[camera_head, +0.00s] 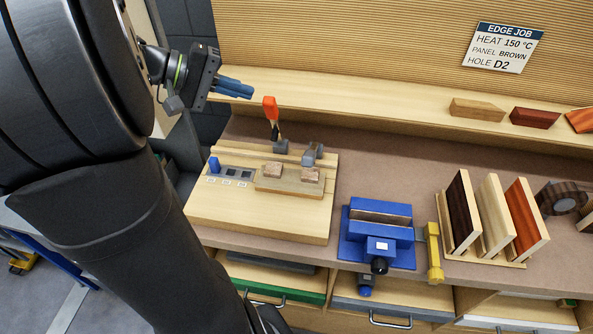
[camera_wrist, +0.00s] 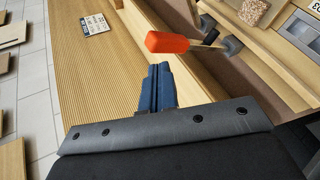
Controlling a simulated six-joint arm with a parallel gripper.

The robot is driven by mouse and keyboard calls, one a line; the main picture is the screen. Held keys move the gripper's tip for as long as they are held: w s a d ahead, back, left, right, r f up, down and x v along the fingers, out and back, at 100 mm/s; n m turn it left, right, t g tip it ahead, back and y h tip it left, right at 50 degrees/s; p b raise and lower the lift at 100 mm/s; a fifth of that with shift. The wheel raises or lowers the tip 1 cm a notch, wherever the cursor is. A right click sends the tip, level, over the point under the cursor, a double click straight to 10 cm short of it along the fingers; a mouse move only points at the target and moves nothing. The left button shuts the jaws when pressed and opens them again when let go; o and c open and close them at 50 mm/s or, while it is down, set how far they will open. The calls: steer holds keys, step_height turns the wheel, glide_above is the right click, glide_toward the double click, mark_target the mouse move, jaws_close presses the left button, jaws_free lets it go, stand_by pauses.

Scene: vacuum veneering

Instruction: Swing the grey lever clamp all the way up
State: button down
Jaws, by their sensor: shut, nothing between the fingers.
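The lever clamp has an orange handle (camera_head: 270,107) on a dark arm and a grey base (camera_head: 280,146). It stands at the back edge of a pale wooden board (camera_head: 255,222). The handle points up, close to upright. In the wrist view the orange handle (camera_wrist: 168,42) lies just beyond and to the right of my fingertips. My gripper (camera_head: 247,91) has blue fingers, shut and empty, left of and slightly above the handle. In the wrist view the fingers (camera_wrist: 159,67) lie side by side. I see a gap between them and the handle in both views.
A blue vise (camera_head: 379,233), a yellow bar (camera_head: 434,253) and upright panels (camera_head: 463,212) stand to the right. A shelf (camera_head: 350,97) runs behind.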

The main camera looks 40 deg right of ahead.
mark_target(312, 156)
steer(key=s+a+f+n+g+h, duration=0.1)
steer(key=s+f+n+g, duration=0.1)
steer(key=f+n, duration=0.2)
steer(key=s+a+f+n+g+h, duration=0.1)
steer(key=s+f+n+g, duration=0.1)
steer(key=f+n, duration=0.3)
steer(key=s+a+f+n+g+h, duration=0.2)
steer(key=f+n, duration=0.3)
steer(key=n, duration=0.4)
steer(key=shift+s+f+g, duration=0.1)
steer(key=shift+s+g, duration=0.3)
steer(key=shift+s, duration=0.5)
steer(key=shift+s+a+f+n+g+h, duration=0.15)
steer(key=shift+s+n+h, duration=0.1)
steer(key=shift+n, duration=0.3)
steer(key=shift+s+a+f+n+g+h, duration=0.1)
steer(key=shift+s+f+n+g+h, duration=0.1)
steer(key=shift+n, duration=0.35)
steer(key=shift+s+d+r, duration=0.15)
steer(key=shift+s+d, duration=0.2)
steer(key=x, duration=0.9)
steer(key=shift+n, duration=0.3)
